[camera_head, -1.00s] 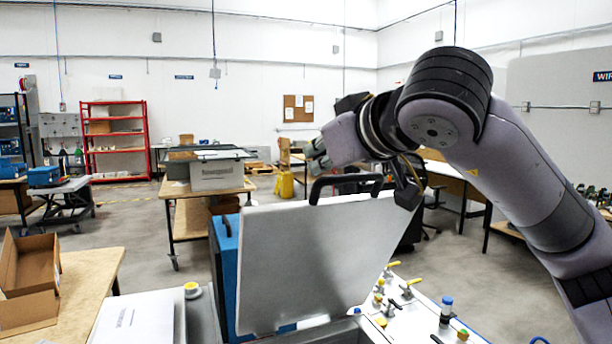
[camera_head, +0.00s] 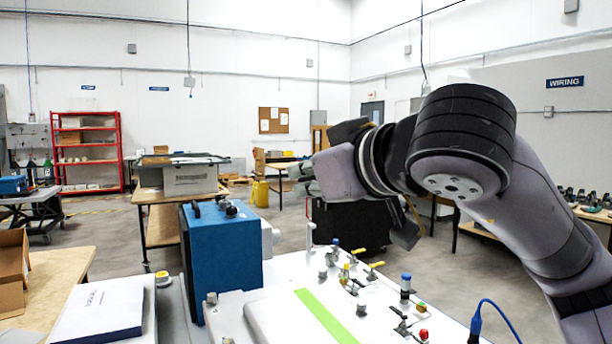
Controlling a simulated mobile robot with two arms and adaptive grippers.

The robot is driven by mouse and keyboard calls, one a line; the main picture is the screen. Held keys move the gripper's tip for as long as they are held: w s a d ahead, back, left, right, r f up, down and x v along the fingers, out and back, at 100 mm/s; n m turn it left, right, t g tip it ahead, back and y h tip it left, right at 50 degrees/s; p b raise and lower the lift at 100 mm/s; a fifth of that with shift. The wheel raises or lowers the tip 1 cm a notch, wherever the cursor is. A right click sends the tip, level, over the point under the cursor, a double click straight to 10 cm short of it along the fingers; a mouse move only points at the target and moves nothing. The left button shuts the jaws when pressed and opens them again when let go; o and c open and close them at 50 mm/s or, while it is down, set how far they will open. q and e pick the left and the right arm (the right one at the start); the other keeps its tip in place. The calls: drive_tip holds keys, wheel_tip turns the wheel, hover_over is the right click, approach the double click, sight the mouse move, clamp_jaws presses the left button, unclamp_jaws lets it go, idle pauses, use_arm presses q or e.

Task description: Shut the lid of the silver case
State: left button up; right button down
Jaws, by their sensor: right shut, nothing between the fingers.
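The silver case's lid (camera_head: 279,318) appears as a pale, flat panel with a bright green stripe, low at the bottom edge of the picture. It lies down rather than standing up. Its near part is cut off by the frame, so I cannot tell whether it is fully shut, and its black handle is not in view. My right gripper (camera_head: 303,179) is shut and empty, in the air above and beyond the lid, apart from it. My left gripper is not in view.
A blue box (camera_head: 222,258) stands just left of the lid. A panel with valves and yellow levers (camera_head: 362,281) lies to the right, with a blue cable (camera_head: 490,303). A white box (camera_head: 103,311) and a wooden table (camera_head: 62,268) are at left.

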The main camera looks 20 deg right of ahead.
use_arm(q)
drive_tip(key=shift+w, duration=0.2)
use_arm(e)
drive_tip(key=shift+w, duration=0.1)
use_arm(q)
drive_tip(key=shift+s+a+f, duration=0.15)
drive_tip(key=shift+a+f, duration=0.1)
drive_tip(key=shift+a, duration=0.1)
use_arm(e)
drive_tip(key=s+f, duration=0.3)
drive_tip(key=s, duration=0.6)
drive_tip(key=shift+f, duration=0.25)
drive_tip(key=shift+d, duration=0.1)
